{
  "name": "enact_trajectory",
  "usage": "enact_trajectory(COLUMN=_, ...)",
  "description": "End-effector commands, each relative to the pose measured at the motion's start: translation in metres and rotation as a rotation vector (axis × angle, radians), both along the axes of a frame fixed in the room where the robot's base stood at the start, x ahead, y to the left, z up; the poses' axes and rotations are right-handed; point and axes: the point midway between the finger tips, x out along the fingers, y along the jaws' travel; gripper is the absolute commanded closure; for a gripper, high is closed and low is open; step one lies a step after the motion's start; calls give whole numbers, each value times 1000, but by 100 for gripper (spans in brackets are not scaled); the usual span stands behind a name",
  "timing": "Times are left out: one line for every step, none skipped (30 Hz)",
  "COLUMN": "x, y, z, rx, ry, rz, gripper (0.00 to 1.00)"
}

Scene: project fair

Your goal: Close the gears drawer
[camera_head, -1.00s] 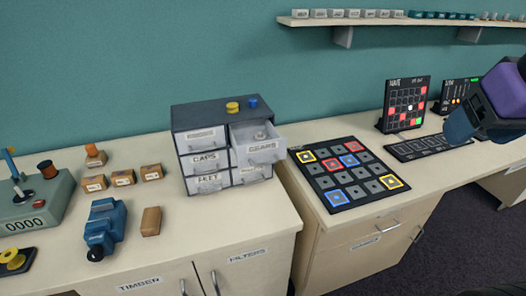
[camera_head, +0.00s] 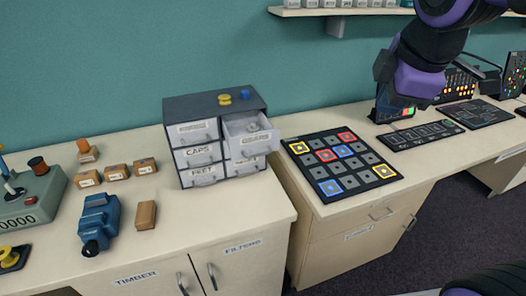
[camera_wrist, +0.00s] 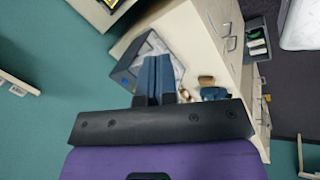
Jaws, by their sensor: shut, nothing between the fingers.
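The small grey drawer cabinet (camera_head: 215,103) stands on the left counter in the head view. Its upper right drawer, the gears drawer (camera_head: 254,141), is pulled out toward the front, with a pale part inside; the other drawers look shut. In the wrist view the cabinet (camera_wrist: 124,76) and the open drawer lie beyond the fingertips, partly hidden by them. My gripper (camera_wrist: 157,60) has its two blue fingers together and empty. In the head view my purple wrist is at the upper right, apart from the cabinet; the fingertips are not clear there.
A wall shelf (camera_head: 345,11) is above.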

Motion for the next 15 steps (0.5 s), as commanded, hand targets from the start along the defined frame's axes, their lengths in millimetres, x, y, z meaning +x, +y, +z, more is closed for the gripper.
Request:
enact_trajectory(x=8, y=10, z=-5, rx=-46, ry=13, rz=118, gripper=100)
enact_trajectory(x=12, y=16, z=-7, rx=-76, ry=18, rz=196, gripper=100)
enact_trajectory(x=17, y=25, z=-11, rx=-116, ry=23, rz=301, gripper=100)
enact_trajectory(x=21, y=31, z=-14, rx=-145, ry=27, rz=379, gripper=100)
enact_trajectory(x=25, y=37, z=-17, rx=-173, ry=32, rz=457, gripper=100)
enact_trajectory(x=30, y=46, z=-21, rx=-210, ry=37, rz=562, gripper=100)
enact_trajectory(x=33, y=53, z=-24, rx=-237, ry=38, rz=642, gripper=100)
enact_trajectory(x=36, y=59, z=-28, rx=-264, ry=41, rz=719, gripper=100)
enact_trajectory(x=40, y=68, z=-32, rx=-299, ry=46, rz=825, gripper=100)
enact_trajectory(x=43, y=75, z=-36, rx=-324, ry=48, rz=905, gripper=100)
enact_trajectory(x=46, y=82, z=-40, rx=-350, ry=48, rz=985, gripper=100)
enact_trajectory(x=49, y=92, z=-45, rx=-382, ry=50, rz=1089, gripper=100)
enact_trajectory(x=51, y=99, z=-48, rx=-406, ry=49, rz=1169, gripper=100)
enact_trajectory(x=53, y=107, z=-53, rx=-428, ry=49, rz=1249, gripper=100)
enact_trajectory(x=56, y=116, z=-58, rx=-459, ry=47, rz=1354, gripper=100)
